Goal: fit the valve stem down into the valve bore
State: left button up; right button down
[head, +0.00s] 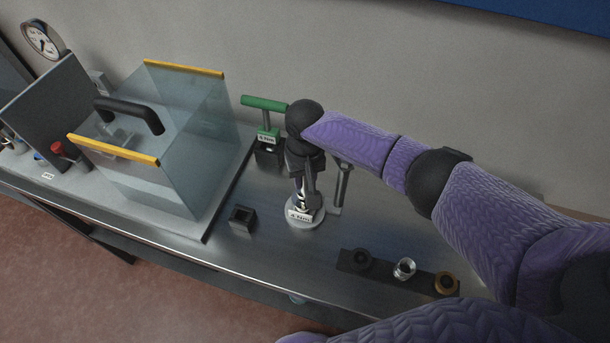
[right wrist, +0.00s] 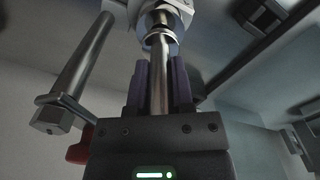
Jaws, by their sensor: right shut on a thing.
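My right gripper (head: 303,193) points down over a pale round base with a torque label (head: 305,217) on the bench. In the right wrist view its fingers (right wrist: 160,85) are shut on a shiny metal rod, which looks like the valve stem (right wrist: 161,60). The far end of the stem meets a ring and a pale metal body (right wrist: 168,12), apparently the valve. I cannot tell how deep the stem sits in the bore; the bore itself is hidden. My left gripper is not in view.
A grey post (head: 342,187) stands close right of the gripper. A green T-handle (head: 264,103) is behind it. A small black square socket (head: 242,218) lies left, a dark rack (head: 385,268) with rings front right. A clear guarded box (head: 165,140) fills the left.

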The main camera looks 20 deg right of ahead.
jog(key=shift+f+b, duration=0.8)
jog(key=shift+f, duration=0.4)
jog(key=shift+c, duration=2)
grip_release()
notch_tip(320, 180, up, 9)
jog(key=p, duration=0.2)
jog(key=shift+r+p, duration=0.1)
jog(key=shift+p, duration=0.3)
jog(key=shift+r, duration=0.4)
